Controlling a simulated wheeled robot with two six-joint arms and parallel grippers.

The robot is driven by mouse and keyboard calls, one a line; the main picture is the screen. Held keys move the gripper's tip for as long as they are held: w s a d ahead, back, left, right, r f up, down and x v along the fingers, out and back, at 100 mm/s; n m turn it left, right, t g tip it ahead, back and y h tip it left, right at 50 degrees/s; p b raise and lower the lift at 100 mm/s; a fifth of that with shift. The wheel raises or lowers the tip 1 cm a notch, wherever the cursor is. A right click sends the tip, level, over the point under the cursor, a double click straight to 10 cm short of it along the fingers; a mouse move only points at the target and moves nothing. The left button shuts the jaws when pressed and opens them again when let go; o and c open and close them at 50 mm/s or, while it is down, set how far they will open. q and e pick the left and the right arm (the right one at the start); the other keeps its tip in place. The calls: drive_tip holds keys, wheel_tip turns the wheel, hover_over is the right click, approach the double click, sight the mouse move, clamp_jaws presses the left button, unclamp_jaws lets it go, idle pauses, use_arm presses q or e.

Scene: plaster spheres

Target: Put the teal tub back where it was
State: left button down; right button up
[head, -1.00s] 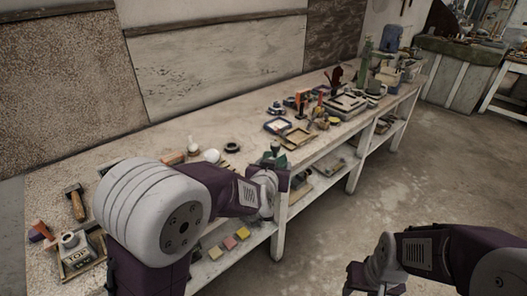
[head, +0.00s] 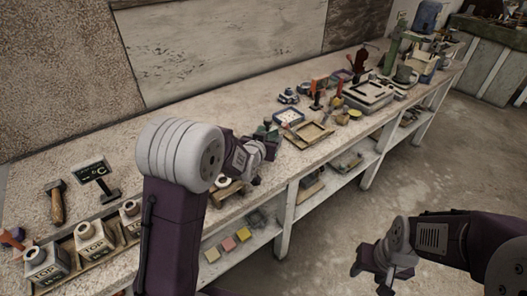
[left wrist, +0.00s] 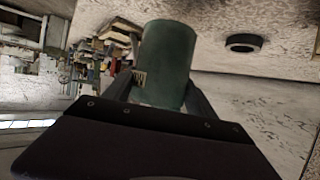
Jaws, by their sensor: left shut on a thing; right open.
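The teal tub (left wrist: 167,62) is between the fingers of my left gripper (left wrist: 160,95) in the left wrist view, a plain round-sided tub with a small printed mark low on its side. In the head view the tub (head: 267,131) is small and partly hidden by my left gripper (head: 262,144), near the bench's front edge. My left gripper is shut on it. Whether the tub touches the bench top is unclear. My right gripper (head: 372,274) is open and empty, low at the right, over the floor.
The long bench (head: 205,110) has a shallow tray (head: 308,134) beyond the tub and clutter farther right. A black ring (left wrist: 245,43) lies on the bench.

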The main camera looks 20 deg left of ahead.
use_arm(q)
drive_tip(key=shift+w+a+f, duration=0.25)
drive_tip(key=shift+w+a, duration=0.05)
drive_tip(key=shift+a, duration=0.35)
drive_tip(key=shift+a+f, duration=0.1)
drive_tip(key=shift+a, duration=0.05)
wheel_tip(320, 180, down, 4)
drive_tip(key=shift+w+f, duration=0.1)
drive_tip(key=shift+b, duration=0.4)
drive_tip(key=shift+c, duration=1.4)
unclamp_jaws()
drive_tip(key=shift+f, duration=0.1)
